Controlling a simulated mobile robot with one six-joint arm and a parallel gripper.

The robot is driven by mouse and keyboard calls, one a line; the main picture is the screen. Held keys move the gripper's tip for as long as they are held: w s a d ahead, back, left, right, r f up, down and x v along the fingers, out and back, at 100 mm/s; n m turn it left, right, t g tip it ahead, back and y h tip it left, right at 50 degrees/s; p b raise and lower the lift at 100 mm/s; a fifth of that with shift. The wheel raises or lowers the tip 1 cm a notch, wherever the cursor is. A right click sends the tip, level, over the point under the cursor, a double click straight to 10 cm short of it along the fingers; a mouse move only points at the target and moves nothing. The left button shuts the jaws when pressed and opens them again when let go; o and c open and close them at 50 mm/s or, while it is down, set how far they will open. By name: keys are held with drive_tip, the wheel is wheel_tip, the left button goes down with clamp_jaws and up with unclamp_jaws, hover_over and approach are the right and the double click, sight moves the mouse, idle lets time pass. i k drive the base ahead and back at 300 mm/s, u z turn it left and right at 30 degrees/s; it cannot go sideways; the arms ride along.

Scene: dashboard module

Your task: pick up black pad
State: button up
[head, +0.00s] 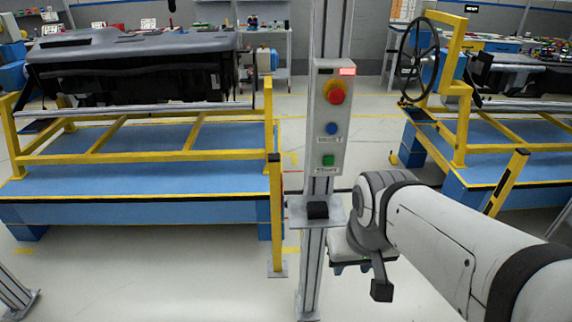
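The black pad (317,210) is a small dark block. It lies on a small grey shelf (299,217) fixed to the metal post, below the button box. My gripper (352,268) is at the end of my white arm, to the right of the post and lower in the picture than the pad. It appears apart from the pad. My wrist hides much of it, so whether its fingers are open or shut does not show.
The grey post (312,262) carries a button box (330,120) with red, blue and green buttons. A yellow post (277,220) stands just left. A blue platform (130,185) holds a dashboard (130,65) at left. Another workstation with a steering wheel (419,60) is at right.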

sight(316, 210)
drive_tip(key=u, duration=2.3)
drive_tip(key=k, duration=1.1)
drive_tip(key=z, duration=1.15)
drive_tip(key=i, duration=1)
drive_tip(key=z, duration=0.05)
